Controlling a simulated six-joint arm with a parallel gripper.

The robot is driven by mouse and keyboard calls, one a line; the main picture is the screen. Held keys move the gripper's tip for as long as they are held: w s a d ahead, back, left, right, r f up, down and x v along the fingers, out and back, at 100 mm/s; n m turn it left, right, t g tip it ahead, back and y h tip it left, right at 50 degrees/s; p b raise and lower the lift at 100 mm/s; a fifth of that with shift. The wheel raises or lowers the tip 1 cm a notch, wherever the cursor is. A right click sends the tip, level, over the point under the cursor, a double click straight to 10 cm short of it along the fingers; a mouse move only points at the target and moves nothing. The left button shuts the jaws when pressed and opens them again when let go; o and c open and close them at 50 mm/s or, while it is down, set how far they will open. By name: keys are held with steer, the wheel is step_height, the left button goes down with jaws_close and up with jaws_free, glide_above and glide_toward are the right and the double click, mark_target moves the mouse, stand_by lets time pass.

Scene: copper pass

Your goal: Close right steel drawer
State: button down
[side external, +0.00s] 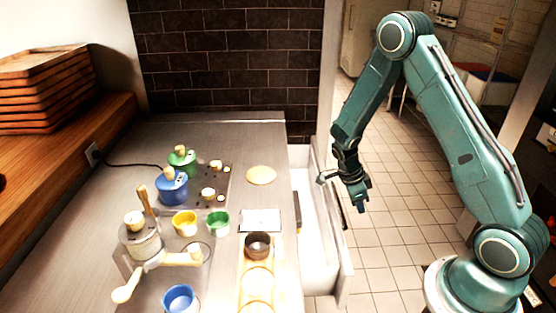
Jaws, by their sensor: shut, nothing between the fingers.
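The steel drawer (318,250) stands pulled out from the right side of the steel counter, its pale, empty-looking interior showing. Its front panel (343,262) faces right, towards my arm. I cannot tell from this view whether it is one drawer or two side by side. My gripper (361,208) points down just right of the front panel, near its middle. It is shut and holds nothing. I cannot tell whether it touches the panel.
The counter (140,185) holds a blue pot (172,190), a green pot (183,161), yellow (185,223) and green (218,223) cups, a hand-cranked grinder (143,243) and a dark bowl (258,245). A dark bar (297,211) lies along its right edge. The tiled floor right of the drawer is clear.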

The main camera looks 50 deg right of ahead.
steer(key=v, duration=0.7)
steer(key=shift+r, duration=0.35)
steer(key=shift+w, duration=0.2)
steer(key=w+d+f+t+y, duration=0.1)
steer(key=w+d+f+y, duration=0.1)
steer(key=w+d, duration=0.1)
steer(key=w+d+f+t+y, duration=0.1)
steer(key=w+d+t+y, duration=0.1)
steer(key=w+d, duration=0.1)
steer(key=w+d+f+t+y, duration=0.1)
steer(key=w+d+f+y, duration=0.1)
steer(key=w+d, duration=0.1)
steer(key=shift+w+d+f+m, duration=0.1)
steer(key=shift+w+f+m, duration=0.2)
steer(key=shift+w, duration=0.4)
steer(key=s+d+t+y, duration=0.1)
steer(key=d+t, duration=0.1)
steer(key=d, duration=0.4)
steer(key=s+d+r+t+y, duration=0.1)
steer(key=d+t+y, duration=0.1)
steer(key=d, duration=0.4)
steer(key=shift+d+r+t, duration=0.2)
steer(key=shift+t, duration=0.4)
steer(key=shift+w+f, duration=0.1)
